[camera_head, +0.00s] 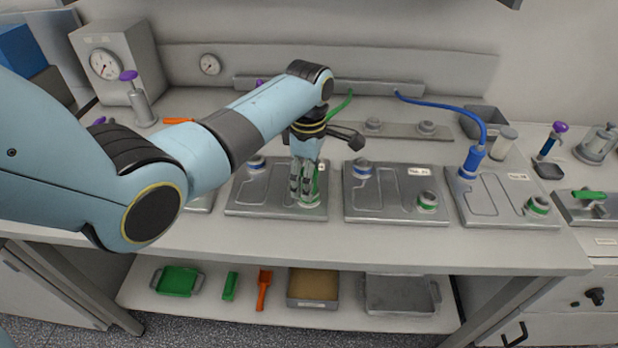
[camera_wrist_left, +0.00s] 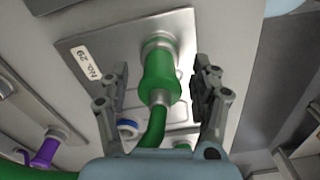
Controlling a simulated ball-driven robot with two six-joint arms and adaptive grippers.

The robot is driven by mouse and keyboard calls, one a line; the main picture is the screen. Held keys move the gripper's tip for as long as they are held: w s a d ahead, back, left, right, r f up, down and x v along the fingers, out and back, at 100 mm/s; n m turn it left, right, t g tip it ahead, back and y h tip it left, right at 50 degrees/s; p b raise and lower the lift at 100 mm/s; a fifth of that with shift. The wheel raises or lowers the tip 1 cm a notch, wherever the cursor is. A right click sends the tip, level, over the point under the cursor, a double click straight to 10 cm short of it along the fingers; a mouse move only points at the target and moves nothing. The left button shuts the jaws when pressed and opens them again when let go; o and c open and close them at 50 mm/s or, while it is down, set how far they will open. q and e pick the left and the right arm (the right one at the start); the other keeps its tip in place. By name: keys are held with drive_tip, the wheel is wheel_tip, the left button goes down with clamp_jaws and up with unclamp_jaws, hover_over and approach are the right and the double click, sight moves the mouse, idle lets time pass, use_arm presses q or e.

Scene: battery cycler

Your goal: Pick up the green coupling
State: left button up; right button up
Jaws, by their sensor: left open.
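The green coupling (camera_wrist_left: 159,78) shows in the left wrist view, seated on a metal port of the plate labelled No. 29 (camera_wrist_left: 183,28), with a green hose (camera_wrist_left: 152,130) running from it. My left gripper (camera_wrist_left: 160,85) is open, with one finger on each side of the coupling and a visible gap to both. In the head view my left gripper (camera_head: 304,190) points down over the front right corner of a metal plate (camera_head: 255,206). There its fingers mostly hide the coupling, and the green hose (camera_head: 342,104) shows behind the wrist. My right gripper is not in view.
Another plate (camera_head: 380,206) lies close on the right. Beyond it a blue coupling (camera_head: 473,160) with a blue hose (camera_head: 440,104) stands on a further plate. A purple coupling (camera_wrist_left: 46,150) shows at the lower left of the wrist view. The bench's front strip (camera_head: 400,245) is clear.

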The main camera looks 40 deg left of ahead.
use_arm(q)
drive_tip(key=shift+c, duration=0.4)
clamp_jaws()
drive_tip(key=shift+r, duration=0.1)
drive_tip(key=shift+w+r, duration=0.1)
drive_tip(key=shift+r, duration=0.15)
drive_tip(key=r, duration=0.2)
drive_tip(key=d+r, duration=0.1)
drive_tip(key=shift+r+b, duration=0.35)
drive_tip(key=shift+r, duration=0.05)
drive_tip(key=w+d+r+b, duration=0.1)
drive_tip(key=d+r+b, duration=0.1)
drive_tip(key=d+r, duration=0.4)
drive_tip(key=d, duration=0.4)
drive_tip(key=shift+w+d+r, duration=0.25)
drive_tip(key=shift+w+d, duration=0.05)
